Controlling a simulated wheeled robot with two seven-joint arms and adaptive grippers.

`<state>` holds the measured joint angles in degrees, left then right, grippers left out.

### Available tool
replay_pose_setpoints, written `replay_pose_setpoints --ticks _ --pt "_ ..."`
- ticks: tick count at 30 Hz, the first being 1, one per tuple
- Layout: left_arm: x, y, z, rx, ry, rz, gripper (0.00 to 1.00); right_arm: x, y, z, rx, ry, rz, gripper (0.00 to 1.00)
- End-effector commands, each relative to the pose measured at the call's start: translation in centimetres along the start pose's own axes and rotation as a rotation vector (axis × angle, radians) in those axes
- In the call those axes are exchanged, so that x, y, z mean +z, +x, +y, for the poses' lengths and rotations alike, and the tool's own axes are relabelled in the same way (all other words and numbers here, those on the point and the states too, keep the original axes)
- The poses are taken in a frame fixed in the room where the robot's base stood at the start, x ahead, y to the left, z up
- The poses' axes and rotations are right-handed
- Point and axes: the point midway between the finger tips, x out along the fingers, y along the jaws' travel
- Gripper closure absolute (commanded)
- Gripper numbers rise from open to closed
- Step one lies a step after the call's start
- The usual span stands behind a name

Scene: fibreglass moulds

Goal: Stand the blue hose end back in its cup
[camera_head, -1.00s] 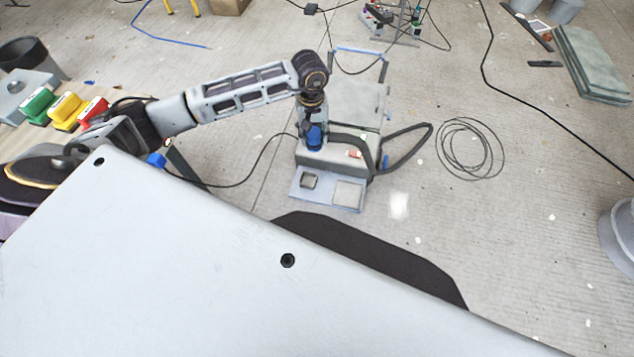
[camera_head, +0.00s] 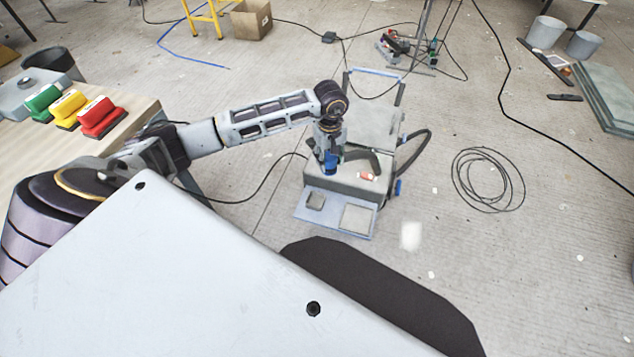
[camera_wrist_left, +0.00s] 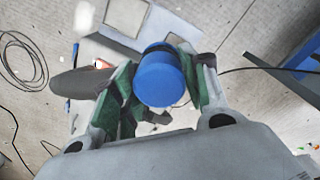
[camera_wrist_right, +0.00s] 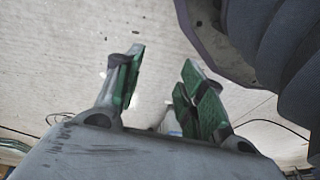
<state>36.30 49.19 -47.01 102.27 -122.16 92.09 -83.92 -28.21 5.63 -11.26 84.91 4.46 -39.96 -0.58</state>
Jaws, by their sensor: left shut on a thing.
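The blue hose end (camera_head: 330,168) is in my left gripper (camera_head: 329,153), above the left part of the grey wheeled machine (camera_head: 345,184). In the left wrist view the round blue end (camera_wrist_left: 160,78) sits between both green-padded fingers of my left gripper (camera_wrist_left: 160,88), which are shut on it. The dark hose (camera_head: 412,150) loops out at the machine's right side. A small square holder (camera_head: 316,201) is on the machine's front plate; I cannot tell whether it is the cup. My right gripper (camera_wrist_right: 163,68) is open and empty in the right wrist view.
A larger square pad (camera_head: 357,219) lies on the front plate (camera_head: 333,220). A coiled black cable (camera_head: 488,180) is on the floor to the right. A wooden table (camera_head: 60,148) with green, yellow and red blocks stands left. My large pale body panel covers the front.

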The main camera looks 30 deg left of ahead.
Motion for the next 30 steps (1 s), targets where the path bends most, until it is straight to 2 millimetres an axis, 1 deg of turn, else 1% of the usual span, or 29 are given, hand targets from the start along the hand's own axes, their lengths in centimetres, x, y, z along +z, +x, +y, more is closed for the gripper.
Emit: replay_pose_setpoints --ticks 1,14,30 --pt "-0.1 0.8 -0.1 0.0 -0.022 0.0 0.75 -0.3 0.3 -0.1 -0.003 0.0 0.007 0.6" --pt "-1.5 4.5 -0.5 -0.001 -0.22 0.005 0.75 -3.2 -0.7 -1.0 -0.025 0.002 0.044 0.6" --pt "-3.2 9.3 -1.1 -0.001 -0.472 0.011 0.75 -6.1 -2.6 -2.1 -0.057 0.0 0.091 0.6"
